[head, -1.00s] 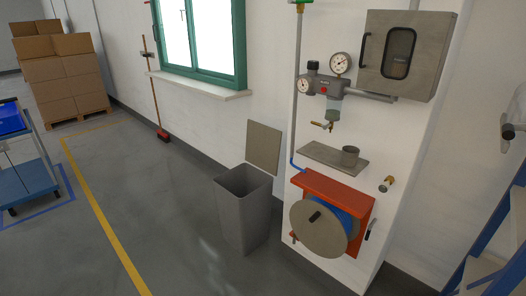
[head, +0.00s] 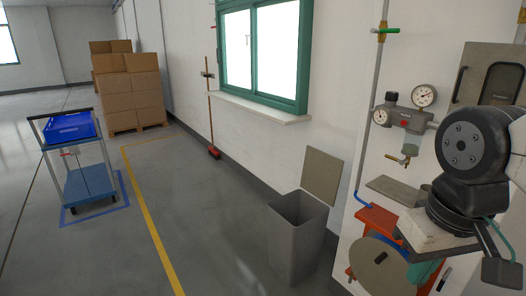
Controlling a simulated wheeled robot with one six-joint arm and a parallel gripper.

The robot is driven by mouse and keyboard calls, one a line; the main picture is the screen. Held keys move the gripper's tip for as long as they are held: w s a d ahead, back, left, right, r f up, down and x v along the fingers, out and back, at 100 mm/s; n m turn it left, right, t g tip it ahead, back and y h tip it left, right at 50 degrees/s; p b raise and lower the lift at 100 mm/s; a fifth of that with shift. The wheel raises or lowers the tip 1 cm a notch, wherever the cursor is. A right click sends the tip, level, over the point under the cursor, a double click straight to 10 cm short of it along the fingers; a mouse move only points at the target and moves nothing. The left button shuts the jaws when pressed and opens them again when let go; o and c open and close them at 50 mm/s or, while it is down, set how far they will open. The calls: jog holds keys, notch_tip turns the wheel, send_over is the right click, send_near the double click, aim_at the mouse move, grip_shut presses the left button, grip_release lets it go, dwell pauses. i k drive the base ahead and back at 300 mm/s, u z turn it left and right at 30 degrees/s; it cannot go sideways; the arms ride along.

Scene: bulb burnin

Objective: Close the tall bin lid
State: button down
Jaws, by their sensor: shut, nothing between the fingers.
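The tall bin (head: 296,236) is a grey, square, open-topped bin standing on the floor near the wall. Its lid (head: 322,176) is a flat beige-grey panel, raised upright at the bin's back edge, so the bin is open. My arm reaches in from the right edge, close to the camera. My gripper (head: 500,270) shows at the lower right, dark and partly confused with the wrist parts. It is shut and empty, well to the right of the bin and apart from the lid.
An orange hose reel (head: 378,219) stands right of the bin, partly behind my arm. Gauges (head: 424,96) and a small shelf (head: 392,190) are above it. A window sill (head: 262,109) juts out behind. A blue cart (head: 88,185) and boxes (head: 128,88) stand left. Floor left of the bin is clear.

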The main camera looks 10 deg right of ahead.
aim_at(321, 173)
jog(key=u, duration=0.7)
jog(key=i, duration=2.05)
jog(key=z, duration=1.05)
jog(key=i, duration=0.9)
jog(key=z, duration=0.95)
